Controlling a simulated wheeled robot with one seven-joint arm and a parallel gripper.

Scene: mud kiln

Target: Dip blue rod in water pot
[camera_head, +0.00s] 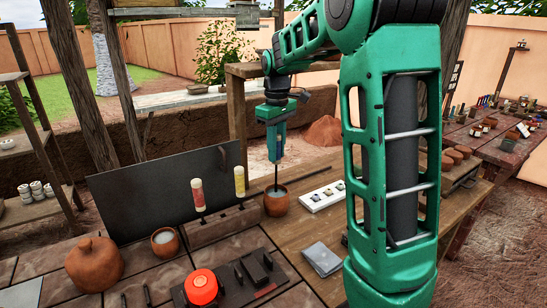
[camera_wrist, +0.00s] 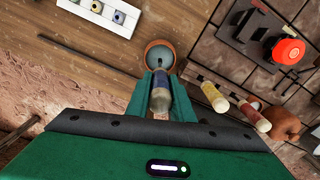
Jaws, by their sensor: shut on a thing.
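My gripper (camera_head: 276,155) is shut on the blue rod, seen in the wrist view (camera_wrist: 161,98) with a pale end toward the camera and a blue band. In the head view the rod hangs upright, its thin dark lower end pointing down at the mouth of a small clay water pot (camera_head: 277,206). The tip reaches the pot's opening in the picture; I cannot tell how deep it is. In the wrist view the pot (camera_wrist: 149,48) lies just beyond the fingertips, with pale water inside.
A wooden rack (camera_head: 220,224) left of the pot holds a red-labelled rod (camera_head: 198,194) and a yellow rod (camera_head: 240,181). A second clay pot (camera_head: 166,241), a round clay jar (camera_head: 94,262) and a white tray (camera_head: 323,195) stand nearby. A dark panel (camera_head: 140,195) stands behind the rack.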

